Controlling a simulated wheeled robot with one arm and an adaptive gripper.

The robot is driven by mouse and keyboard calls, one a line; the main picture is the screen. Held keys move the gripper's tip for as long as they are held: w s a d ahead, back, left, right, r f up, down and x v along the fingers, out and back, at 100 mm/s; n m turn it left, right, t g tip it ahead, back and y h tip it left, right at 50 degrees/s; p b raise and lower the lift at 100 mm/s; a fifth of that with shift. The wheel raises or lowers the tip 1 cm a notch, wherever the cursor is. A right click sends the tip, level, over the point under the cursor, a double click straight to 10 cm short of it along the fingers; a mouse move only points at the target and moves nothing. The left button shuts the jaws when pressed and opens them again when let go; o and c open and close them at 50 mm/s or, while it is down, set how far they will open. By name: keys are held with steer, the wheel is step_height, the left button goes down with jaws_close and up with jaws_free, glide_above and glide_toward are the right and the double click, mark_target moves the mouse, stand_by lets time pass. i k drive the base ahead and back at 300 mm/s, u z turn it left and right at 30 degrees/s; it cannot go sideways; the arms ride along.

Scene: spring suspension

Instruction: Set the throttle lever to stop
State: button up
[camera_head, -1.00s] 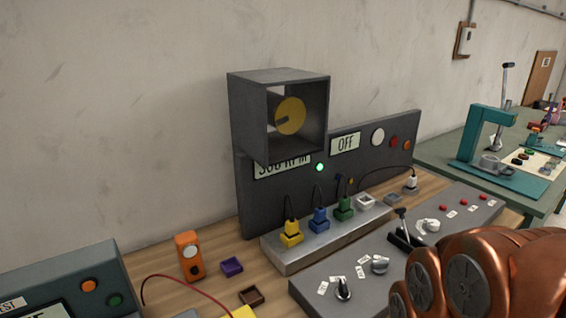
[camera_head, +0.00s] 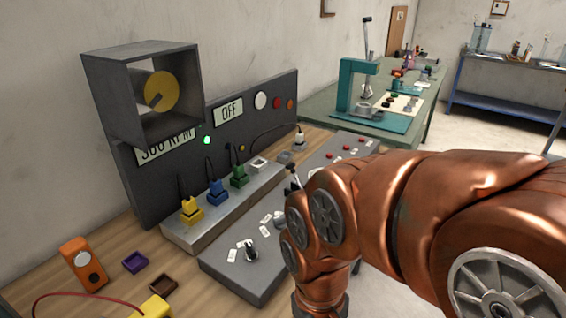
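The throttle lever (camera_head: 295,176) is most likely the dark lever with a pale upper end on the sloped grey control panel (camera_head: 238,276). It shows just left of my copper arm, which hides its lower part and slot, so I cannot tell its exact setting. The labels near it are too small to read or are covered. My gripper is not in view; only my arm links show, reaching over the right part of the panel and down past the bottom edge.
Yellow (camera_head: 191,209), blue (camera_head: 217,192) and green (camera_head: 239,176) plugs stand in a strip behind the panel. A dark box with a yellow disc (camera_head: 161,91) is above. A knob (camera_head: 250,250) is at the panel's front left. An orange meter (camera_head: 83,264) stands on the bench.

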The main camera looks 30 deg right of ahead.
mark_target(290, 166)
steer(key=u, duration=2.1)
steer(key=k, duration=0.45)
steer(key=z, duration=1)
